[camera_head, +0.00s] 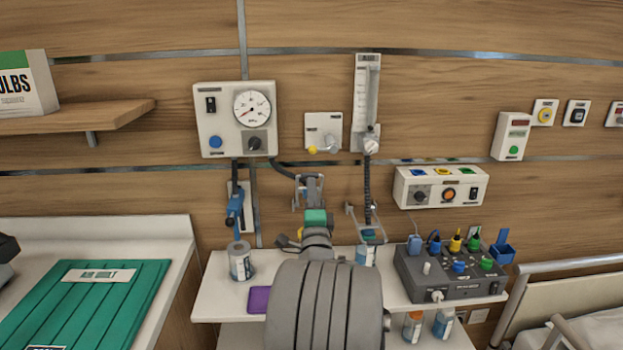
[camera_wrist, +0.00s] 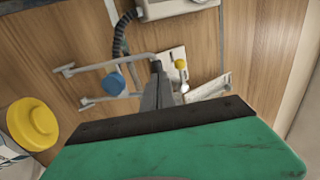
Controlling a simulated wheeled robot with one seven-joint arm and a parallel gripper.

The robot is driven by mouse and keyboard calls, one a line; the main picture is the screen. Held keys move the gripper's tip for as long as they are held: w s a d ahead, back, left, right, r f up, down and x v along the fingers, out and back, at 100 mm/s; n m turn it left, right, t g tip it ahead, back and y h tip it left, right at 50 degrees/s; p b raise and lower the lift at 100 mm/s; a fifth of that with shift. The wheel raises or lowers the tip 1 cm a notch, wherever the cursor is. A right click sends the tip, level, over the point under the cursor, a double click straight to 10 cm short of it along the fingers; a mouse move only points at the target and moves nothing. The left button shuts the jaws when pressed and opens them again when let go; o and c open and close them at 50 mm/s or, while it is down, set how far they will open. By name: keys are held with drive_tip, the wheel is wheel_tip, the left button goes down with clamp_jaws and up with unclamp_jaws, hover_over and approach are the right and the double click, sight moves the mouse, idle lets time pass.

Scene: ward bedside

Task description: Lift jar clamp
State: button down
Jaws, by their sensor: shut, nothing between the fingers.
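The likely jar clamp, a metal bracket with two thin arms (camera_wrist: 85,102), stands out from the wall in the wrist view. A round blue part (camera_wrist: 113,84) sits by its arms. My gripper (camera_wrist: 157,72) is shut and empty, its narrow dark fingers pointing at the wall beside the right ends of the arms. I cannot tell whether they touch. In the head view my gripper (camera_head: 315,214) shows its green part below a grey wall bracket (camera_head: 309,188). A second thin metal frame (camera_head: 367,222) hangs to its right. My arm hides part of the shelf.
A gauge panel (camera_head: 235,118) and a lever plate with a yellow knob (camera_head: 323,132) are on the wall above. A jar (camera_head: 241,262) stands left on the shelf (camera_head: 212,298), and a grey box with several plugs (camera_head: 450,274) stands right. A corrugated hose (camera_head: 369,190) hangs nearby.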

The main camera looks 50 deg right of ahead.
sight(311, 175)
drive_tip(key=shift+w+d, duration=0.1)
drive_tip(key=shift+d, duration=0.05)
drive_tip(key=shift+r, duration=0.15)
drive_tip(key=r+p, duration=0.1)
drive_tip(key=p, duration=0.2)
drive_tip(key=w+d+r+y+p, duration=0.1)
drive_tip(key=p, duration=0.3)
drive_tip(key=shift+d+r+g, duration=0.15)
drive_tip(key=shift+r+g, duration=0.2)
drive_tip(key=shift+g, duration=0.05)
drive_tip(key=p+x, duration=0.1)
drive_tip(key=x, duration=0.3)
drive_tip(key=shift+w+f+p, duration=0.1)
drive_tip(key=shift+w+p, duration=0.1)
drive_tip(key=shift+p, duration=0.1)
drive_tip(key=shift+s, duration=0.15)
